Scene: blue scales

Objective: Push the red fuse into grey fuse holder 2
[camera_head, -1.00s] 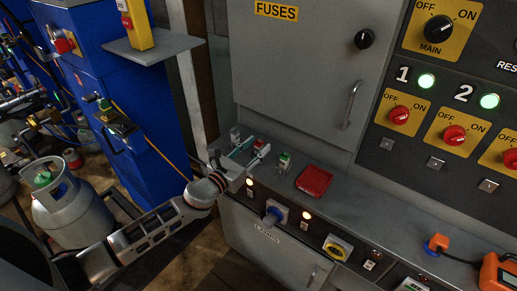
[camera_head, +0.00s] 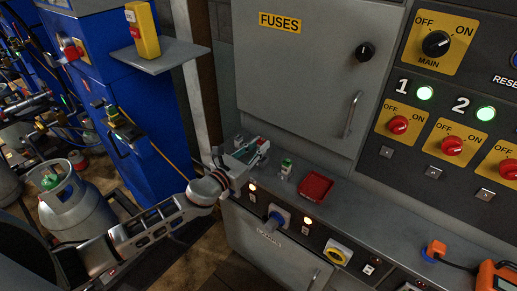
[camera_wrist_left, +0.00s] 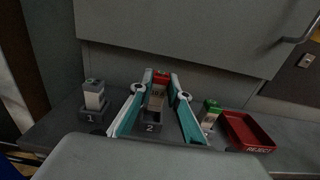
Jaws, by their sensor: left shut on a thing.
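The red fuse (camera_wrist_left: 157,92), with a red top and pale body, stands between the teal-edged fingers of my left gripper (camera_wrist_left: 160,98) in the left wrist view. My left gripper is shut on it. Grey fuse holder 2 (camera_wrist_left: 151,127) is directly below and in front of the fuse. I cannot tell how deep the fuse's lower end sits in it. In the head view my left gripper (camera_head: 248,151) reaches over the counter from the left, and the red fuse top (camera_head: 263,143) shows at its fingertips. My right gripper is not in view.
Grey fuse holder 1 (camera_wrist_left: 91,117) holds a pale fuse on the left. A green-topped fuse (camera_wrist_left: 210,110) stands close to the right finger. A red reject tray (camera_wrist_left: 246,130) lies further right. The cabinet (camera_head: 295,85) rises behind the counter.

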